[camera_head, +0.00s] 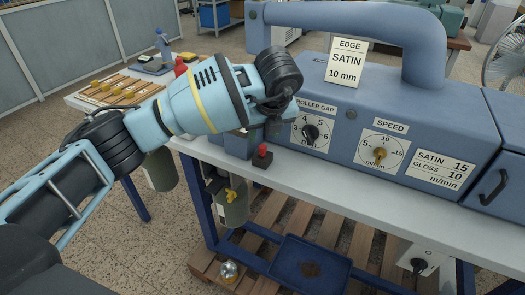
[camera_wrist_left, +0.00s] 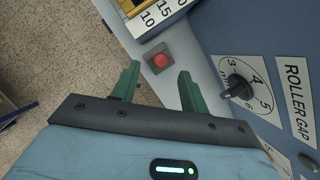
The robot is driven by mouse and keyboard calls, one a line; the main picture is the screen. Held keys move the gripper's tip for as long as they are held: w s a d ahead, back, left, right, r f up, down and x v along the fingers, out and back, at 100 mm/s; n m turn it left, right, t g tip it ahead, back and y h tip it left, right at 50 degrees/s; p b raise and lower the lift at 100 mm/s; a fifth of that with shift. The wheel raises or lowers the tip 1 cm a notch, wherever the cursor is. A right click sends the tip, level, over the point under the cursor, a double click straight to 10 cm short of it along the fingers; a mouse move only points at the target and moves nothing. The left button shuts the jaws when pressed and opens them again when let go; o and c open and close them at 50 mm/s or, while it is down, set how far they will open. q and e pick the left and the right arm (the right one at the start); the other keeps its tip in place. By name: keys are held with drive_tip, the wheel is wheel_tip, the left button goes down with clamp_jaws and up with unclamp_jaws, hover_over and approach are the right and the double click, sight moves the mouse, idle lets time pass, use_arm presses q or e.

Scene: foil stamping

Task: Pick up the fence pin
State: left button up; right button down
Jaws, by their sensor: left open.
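I cannot clearly make out the fence pin in either view. In the head view my left gripper (camera_head: 270,112) is over the front edge of the blue machine, left of the roller gap dial (camera_head: 311,132), and its fingers are mostly hidden. In the left wrist view the gripper (camera_wrist_left: 157,88) is open, with two green fingers apart and nothing between them. A red button on a small dark box (camera_head: 262,152) stands just below the gripper; the same red button (camera_wrist_left: 161,60) shows just beyond the fingers in the wrist view. My right gripper is not in view.
The blue machine (camera_head: 440,120) fills the right, with a speed dial (camera_head: 380,152) and a standing card (camera_head: 346,62). A wooden rack (camera_head: 118,90) is at the left. The bench's front strip (camera_head: 340,190) is clear.

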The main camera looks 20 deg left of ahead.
sight(263, 147)
use_arm(q)
drive_tip(key=x, duration=0.5)
drive_tip(key=shift+s+d, duration=0.1)
drive_tip(key=shift+d, duration=0.15)
drive_tip(key=shift+c, duration=0.2)
clamp_jaws()
